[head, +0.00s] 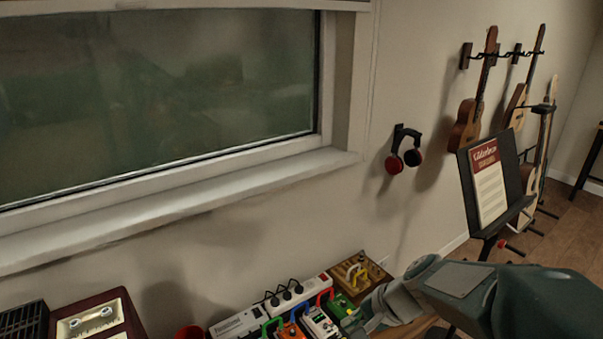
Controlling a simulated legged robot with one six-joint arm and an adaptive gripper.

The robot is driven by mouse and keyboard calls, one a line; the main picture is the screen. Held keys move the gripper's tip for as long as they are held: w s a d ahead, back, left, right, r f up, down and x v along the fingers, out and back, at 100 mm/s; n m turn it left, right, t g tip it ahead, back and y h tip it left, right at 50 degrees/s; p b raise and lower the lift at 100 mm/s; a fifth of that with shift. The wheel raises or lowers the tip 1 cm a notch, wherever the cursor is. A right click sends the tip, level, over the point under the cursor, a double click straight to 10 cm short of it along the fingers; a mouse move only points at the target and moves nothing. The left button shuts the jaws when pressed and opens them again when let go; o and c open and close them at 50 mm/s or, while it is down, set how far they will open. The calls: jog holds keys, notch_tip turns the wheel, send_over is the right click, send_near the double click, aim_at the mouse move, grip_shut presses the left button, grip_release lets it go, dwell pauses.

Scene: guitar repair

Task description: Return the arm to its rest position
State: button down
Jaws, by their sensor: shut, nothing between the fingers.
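My arm shows at the lower right, reaching in from the right edge with its dark green-grey links. My gripper (366,321) is at the arm's left end, low in the picture beside the row of pedals. It is shut and empty. Its tips come very close to the green pedal (341,305) in the view; I cannot tell whether they touch.
A music stand (485,190) stands right. Headphones (403,157) and guitars (474,108) hang on the wall. A window fills the left.

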jog(key=s+d+r+n+t+h, duration=0.1)
jog(key=s+d+r+n+h, duration=0.2)
jog(key=s, duration=0.3)
jog(key=s+d+r+n+t+h, duration=0.1)
jog(key=s+d+r+n+h, duration=0.2)
jog(key=s+r+n, duration=0.2)
jog(key=shift+s+r+t+h, duration=0.3)
jog(key=shift+s+r, duration=0.45)
jog(key=shift+s, duration=0.5)
